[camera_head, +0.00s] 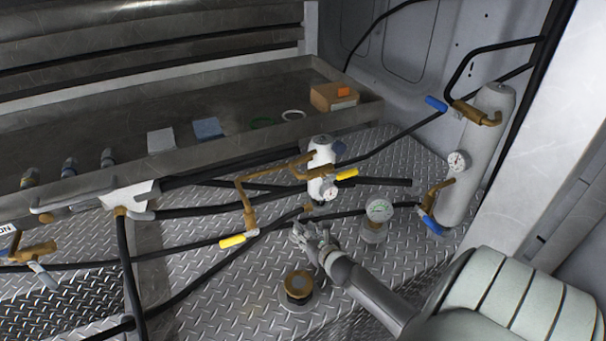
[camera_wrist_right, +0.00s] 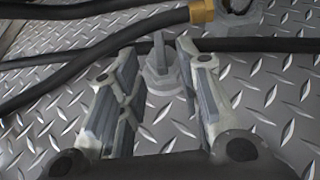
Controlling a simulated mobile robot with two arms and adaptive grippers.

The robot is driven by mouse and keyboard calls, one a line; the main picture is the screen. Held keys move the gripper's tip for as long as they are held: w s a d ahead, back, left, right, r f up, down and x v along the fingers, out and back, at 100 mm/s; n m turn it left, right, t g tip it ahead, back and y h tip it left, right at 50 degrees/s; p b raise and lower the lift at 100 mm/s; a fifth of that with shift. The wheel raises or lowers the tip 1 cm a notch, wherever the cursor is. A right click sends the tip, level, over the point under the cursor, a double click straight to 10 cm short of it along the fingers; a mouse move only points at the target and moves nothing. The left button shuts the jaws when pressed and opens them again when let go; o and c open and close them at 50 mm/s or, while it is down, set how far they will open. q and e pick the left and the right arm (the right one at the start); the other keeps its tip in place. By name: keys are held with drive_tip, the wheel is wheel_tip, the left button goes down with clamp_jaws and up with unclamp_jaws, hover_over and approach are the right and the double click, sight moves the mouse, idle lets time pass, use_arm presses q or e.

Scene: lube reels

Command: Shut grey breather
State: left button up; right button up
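A small grey fitting with an upright flat fin on a round base (camera_wrist_right: 162,78), which looks like the grey breather, stands on the tread plate in the right wrist view. My right gripper (camera_head: 308,236) is open around it or just short of it. In the right wrist view the fitting shows between the two fingers of the gripper (camera_wrist_right: 158,62), with a gap on both sides. I cannot tell whether the fin is turned open or shut. In the head view the gripper hides most of this fitting. My left gripper is not in view.
A brass-topped fitting (camera_head: 298,286) stands in front of the gripper. Yellow-handled brass valves (camera_head: 250,215), a white cylinder (camera_head: 321,155) and black hoses (camera_head: 190,247) lie behind and left. A tall grey cylinder (camera_head: 476,165) stands at the right.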

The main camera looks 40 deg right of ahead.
sight(301, 228)
drive_tip(key=b+x, duration=0.1)
drive_tip(key=x, duration=0.1)
drive_tip(key=shift+w+f, duration=0.2)
drive_tip(key=shift+f, duration=0.1)
drive_tip(key=shift+w+d, duration=0.1)
drive_tip(key=shift+w, duration=0.15)
drive_tip(key=c, duration=0.7)
